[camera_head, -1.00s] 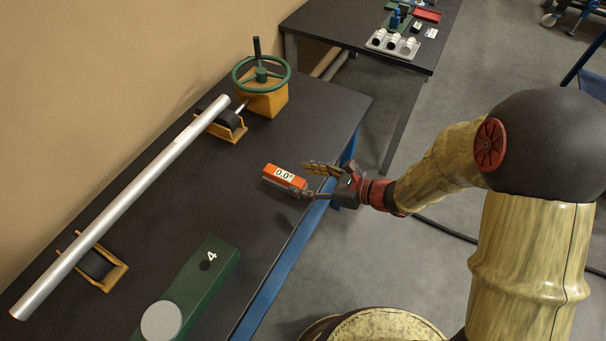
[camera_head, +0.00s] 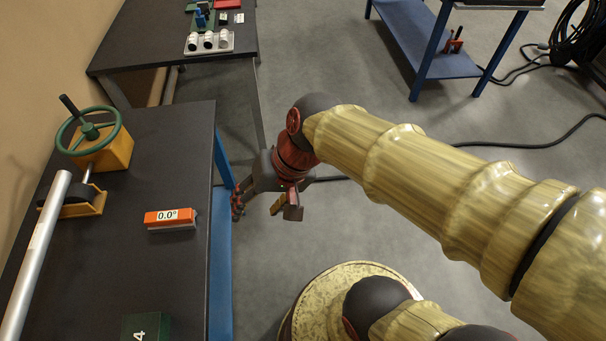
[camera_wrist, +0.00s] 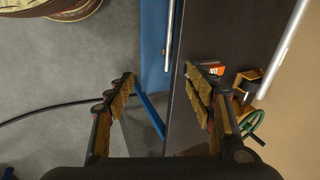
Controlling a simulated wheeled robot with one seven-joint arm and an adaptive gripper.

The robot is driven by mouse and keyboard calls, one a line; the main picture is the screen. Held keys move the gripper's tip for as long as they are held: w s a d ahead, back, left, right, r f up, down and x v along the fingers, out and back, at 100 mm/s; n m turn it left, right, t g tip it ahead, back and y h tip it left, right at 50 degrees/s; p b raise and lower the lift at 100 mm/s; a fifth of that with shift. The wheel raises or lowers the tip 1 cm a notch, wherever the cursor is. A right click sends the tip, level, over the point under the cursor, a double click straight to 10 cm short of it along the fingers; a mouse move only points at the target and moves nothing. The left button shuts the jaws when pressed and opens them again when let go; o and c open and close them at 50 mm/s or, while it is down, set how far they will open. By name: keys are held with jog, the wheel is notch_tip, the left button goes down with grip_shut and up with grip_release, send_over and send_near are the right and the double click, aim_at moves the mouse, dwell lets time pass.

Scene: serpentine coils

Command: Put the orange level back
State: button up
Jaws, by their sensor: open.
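The orange level (camera_head: 171,218), with a white display reading 0.0°, rests on the dark bench top (camera_head: 178,165) near its right edge in the head view. In the wrist view the orange level (camera_wrist: 207,69) is partly hidden behind a finger. My gripper (camera_head: 265,205) is open and empty. It is off the bench's right edge, to the right of the level and apart from it. In the wrist view its two fingers (camera_wrist: 158,95) are spread wide, with floor and bench edge behind them.
A metal pipe (camera_head: 35,255) lies along the bench's left side by a yellow block with a green handwheel (camera_head: 90,130). A green block marked 4 (camera_head: 145,328) is at the near end. A second table (camera_head: 130,55) stands behind.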

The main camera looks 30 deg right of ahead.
jog(key=s+d+r+n+t+h, duration=0.1)
jog(key=d+r+n+t+h, duration=0.2)
jog(key=d, duration=0.6)
notch_tip(320, 180, up, 3)
jog(key=shift+s+d+f+n+h, duration=0.15)
jog(key=shift+s+d+n+h, duration=0.2)
jog(key=shift+h, duration=0.25)
jog(key=shift+c, duration=1.2)
